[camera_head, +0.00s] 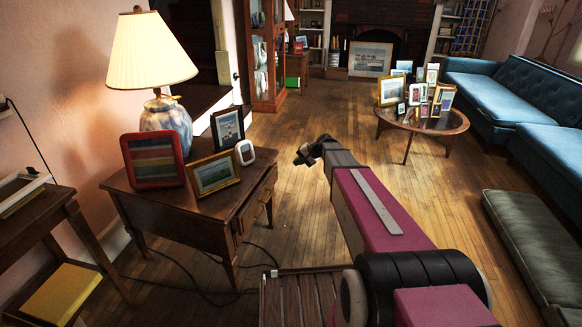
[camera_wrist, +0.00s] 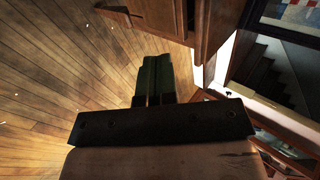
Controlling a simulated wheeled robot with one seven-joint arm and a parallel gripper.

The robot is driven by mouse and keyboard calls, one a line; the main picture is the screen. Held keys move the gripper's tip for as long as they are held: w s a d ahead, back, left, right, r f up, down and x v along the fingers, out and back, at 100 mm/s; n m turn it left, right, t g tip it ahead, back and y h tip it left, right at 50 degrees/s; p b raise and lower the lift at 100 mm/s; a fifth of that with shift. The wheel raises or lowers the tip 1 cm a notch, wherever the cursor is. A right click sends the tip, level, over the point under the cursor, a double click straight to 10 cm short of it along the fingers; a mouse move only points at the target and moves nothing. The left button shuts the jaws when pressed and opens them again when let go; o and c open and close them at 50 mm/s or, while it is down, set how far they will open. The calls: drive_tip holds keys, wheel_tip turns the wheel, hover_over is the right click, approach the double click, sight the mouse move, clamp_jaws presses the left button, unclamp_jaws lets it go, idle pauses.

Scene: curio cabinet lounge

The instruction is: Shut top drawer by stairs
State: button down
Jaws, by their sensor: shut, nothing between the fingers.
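A brown wooden side table (camera_head: 190,228) stands at the left, close to the dark stairs (camera_head: 190,100). Its drawer front (camera_head: 256,203), with a small brass handle, faces right toward the open floor. I cannot clearly tell how far the drawer stands out. My gripper (camera_head: 306,154) is to the right of the table, above the floor and apart from the drawer. In the wrist view its two dark fingers (camera_wrist: 156,78) are together and empty. Brown wooden furniture (camera_wrist: 155,14) shows beyond them at the top; which part it is, I cannot tell.
A lamp (camera_head: 150,55) and several picture frames (camera_head: 213,173) crowd the tabletop. A cable (camera_head: 180,292) lies on the floor by its legs. A round table (camera_head: 424,122) with frames and a blue sofa (camera_head: 500,95) stand at right. The middle floor is clear.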

drive_tip(key=t+y, duration=0.3)
drive_tip(key=y, duration=0.5)
approach(266, 181)
drive_tip(key=x, duration=0.7)
drive_tip(key=shift+w+a, duration=0.15)
drive_tip(key=shift+a, duration=0.1)
drive_tip(key=shift+x, duration=2.65)
drive_tip(key=shift+w, duration=0.15)
drive_tip(key=shift+d, duration=0.1)
